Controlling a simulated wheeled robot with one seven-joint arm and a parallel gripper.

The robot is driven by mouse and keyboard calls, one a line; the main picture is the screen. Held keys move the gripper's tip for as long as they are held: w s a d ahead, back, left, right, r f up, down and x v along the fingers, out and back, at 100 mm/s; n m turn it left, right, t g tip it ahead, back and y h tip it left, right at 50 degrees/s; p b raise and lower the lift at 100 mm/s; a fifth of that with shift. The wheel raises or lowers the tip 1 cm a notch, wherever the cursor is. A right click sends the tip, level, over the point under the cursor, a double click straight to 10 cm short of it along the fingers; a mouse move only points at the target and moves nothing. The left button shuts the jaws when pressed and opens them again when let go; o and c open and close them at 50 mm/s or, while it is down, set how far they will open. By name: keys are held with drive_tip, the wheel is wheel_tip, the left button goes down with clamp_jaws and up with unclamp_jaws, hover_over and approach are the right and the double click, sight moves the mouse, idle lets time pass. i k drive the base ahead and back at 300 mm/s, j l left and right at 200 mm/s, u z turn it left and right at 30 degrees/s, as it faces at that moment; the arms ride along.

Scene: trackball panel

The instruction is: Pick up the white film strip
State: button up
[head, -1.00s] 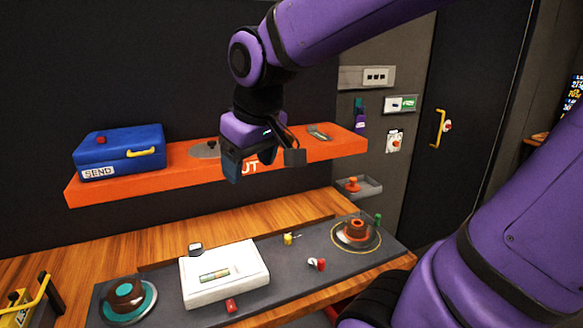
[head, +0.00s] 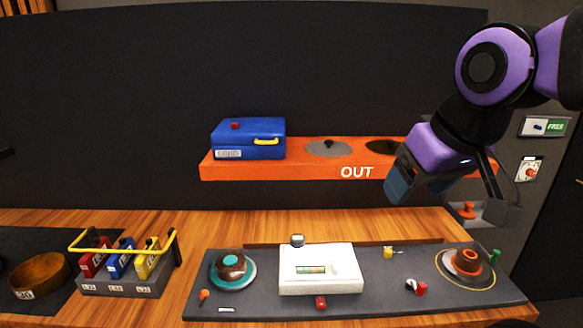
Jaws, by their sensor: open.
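A small, thin white strip (head: 227,310) lies flat on the dark panel near its front left edge, below the teal-ringed trackball. It may be the white film strip; it is too small to be sure. My gripper (head: 402,190) hangs in front of the right part of the orange shelf. It is open, with nothing seen between its fingers. It is well above the panel, up and to the right of the strip, and touches nothing that I can see.
The dark panel (head: 390,308) bears a white box (head: 320,284), a teal-ringed trackball (head: 231,268), an orange-brown trackball (head: 467,262) and small knobs. A blue case (head: 247,140) sits on the orange shelf (head: 300,172). A rack of coloured cartridges (head: 122,290) stands left.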

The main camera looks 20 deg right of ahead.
sight(330, 270)
drive_tip(key=k+j+u, duration=0.2)
drive_tip(key=j, duration=0.3)
drive_tip(key=k+j+u, duration=0.25)
drive_tip(key=j, duration=0.25)
drive_tip(key=j+u, duration=0.2)
drive_tip(key=j, duration=0.35)
drive_tip(key=k+j+u, duration=0.1)
drive_tip(key=j+u, duration=0.15)
drive_tip(key=j, duration=0.3)
